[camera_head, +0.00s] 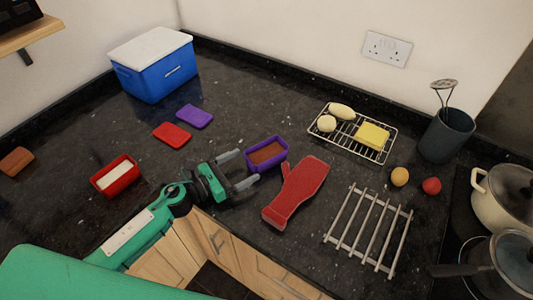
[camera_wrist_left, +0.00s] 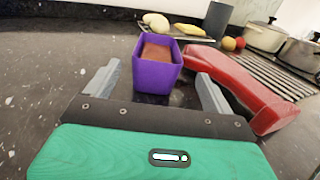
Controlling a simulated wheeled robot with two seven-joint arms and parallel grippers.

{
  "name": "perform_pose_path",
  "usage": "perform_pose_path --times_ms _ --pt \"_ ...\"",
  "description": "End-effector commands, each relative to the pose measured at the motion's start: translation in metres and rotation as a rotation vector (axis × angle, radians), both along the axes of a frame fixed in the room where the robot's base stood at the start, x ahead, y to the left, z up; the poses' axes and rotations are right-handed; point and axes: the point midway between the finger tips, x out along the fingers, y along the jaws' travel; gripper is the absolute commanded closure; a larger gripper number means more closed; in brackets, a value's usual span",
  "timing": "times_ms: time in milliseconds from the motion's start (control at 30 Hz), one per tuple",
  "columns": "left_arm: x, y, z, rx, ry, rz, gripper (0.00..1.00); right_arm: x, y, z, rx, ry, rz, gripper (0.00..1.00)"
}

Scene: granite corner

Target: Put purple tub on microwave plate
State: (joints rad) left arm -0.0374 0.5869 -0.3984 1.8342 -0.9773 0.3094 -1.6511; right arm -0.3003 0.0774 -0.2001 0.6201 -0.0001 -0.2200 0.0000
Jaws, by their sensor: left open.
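The purple tub (camera_head: 266,154) stands upright on the dark counter with brown contents inside. My left gripper (camera_head: 243,170) is open, and its two fingers point at the tub from the left. In the left wrist view the tub (camera_wrist_left: 156,77) is ahead of and between the open fingers (camera_wrist_left: 158,85), apart from the palm. I cannot tell whether a finger touches it. A purple lid (camera_head: 195,116) lies flat farther back. I cannot make out a microwave plate in either view. My right gripper is not in view.
A red oven mitt (camera_head: 296,192) lies just right of the tub. A red tub (camera_head: 115,176), red lid (camera_head: 172,134), blue cooler (camera_head: 153,66), wire rack with food (camera_head: 352,133), metal trivet (camera_head: 369,229) and pots (camera_head: 504,196) stand around. The counter behind the tub is clear.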

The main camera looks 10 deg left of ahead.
Motion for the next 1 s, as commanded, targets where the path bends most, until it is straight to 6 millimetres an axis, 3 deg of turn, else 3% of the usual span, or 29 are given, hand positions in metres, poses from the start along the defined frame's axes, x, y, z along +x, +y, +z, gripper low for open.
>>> perform_pose_path --times_ms 700,1000 --pt "0.055 -0.049 0.006 -0.003 0.001 0.0 0.14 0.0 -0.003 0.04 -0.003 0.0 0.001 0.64" --pt "0.059 -0.052 0.003 -0.001 0.001 0.0 0.14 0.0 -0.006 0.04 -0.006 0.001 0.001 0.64"
